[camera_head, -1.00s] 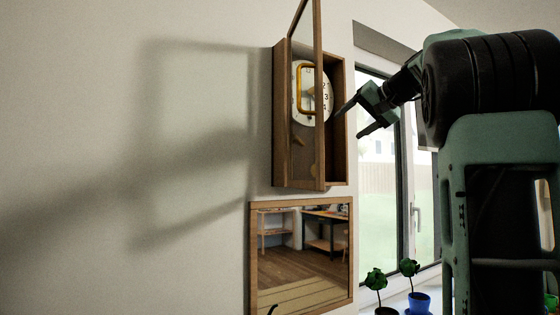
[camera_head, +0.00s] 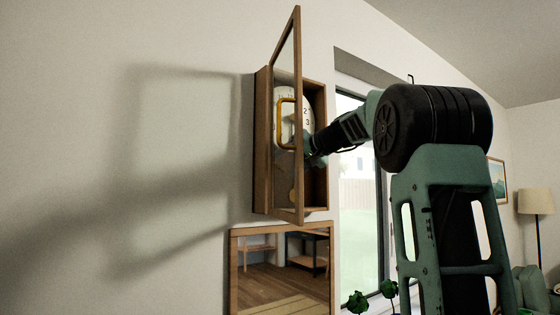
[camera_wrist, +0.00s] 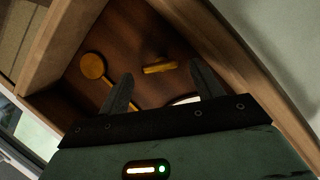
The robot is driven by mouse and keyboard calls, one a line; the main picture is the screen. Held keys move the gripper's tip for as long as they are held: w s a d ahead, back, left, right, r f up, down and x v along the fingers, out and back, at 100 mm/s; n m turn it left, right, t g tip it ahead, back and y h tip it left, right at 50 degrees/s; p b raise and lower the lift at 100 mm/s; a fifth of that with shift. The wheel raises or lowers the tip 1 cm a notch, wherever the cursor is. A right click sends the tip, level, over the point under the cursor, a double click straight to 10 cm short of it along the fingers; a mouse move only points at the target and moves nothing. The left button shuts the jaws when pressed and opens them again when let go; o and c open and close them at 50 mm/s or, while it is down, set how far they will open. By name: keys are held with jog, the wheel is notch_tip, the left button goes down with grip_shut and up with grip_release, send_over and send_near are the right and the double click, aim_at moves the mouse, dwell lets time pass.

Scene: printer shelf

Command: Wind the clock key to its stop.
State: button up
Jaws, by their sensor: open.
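The wooden wall clock (camera_head: 262,140) hangs on the wall with its glazed door (camera_head: 298,60) swung open. Its white dial (camera_head: 307,108) shows partly behind the door and its brass handle (camera_head: 286,122). In the wrist view a short brass bar, which looks like the key (camera_wrist: 160,68), stands out from the dark back panel. My gripper (camera_wrist: 162,72) is open, with one finger on each side of the key in the picture. I cannot tell whether the fingers touch it. In the head view my gripper (camera_head: 313,153) reaches into the case, partly hidden by the door frame.
A brass pendulum disc (camera_wrist: 92,66) on a rod hangs close to one finger. The case's wooden side wall (camera_wrist: 60,45) bounds the space. Below the clock is a framed mirror (camera_head: 283,265). A window (camera_head: 358,200) and small plants (camera_head: 389,289) are to the right.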

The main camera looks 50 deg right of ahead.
jog(key=shift+p+x, duration=0.45)
jog(key=shift+x, duration=1.3)
jog(key=c, duration=1)
jog(key=shift+f+b, duration=0.1)
jog(key=shift+b, duration=0.3)
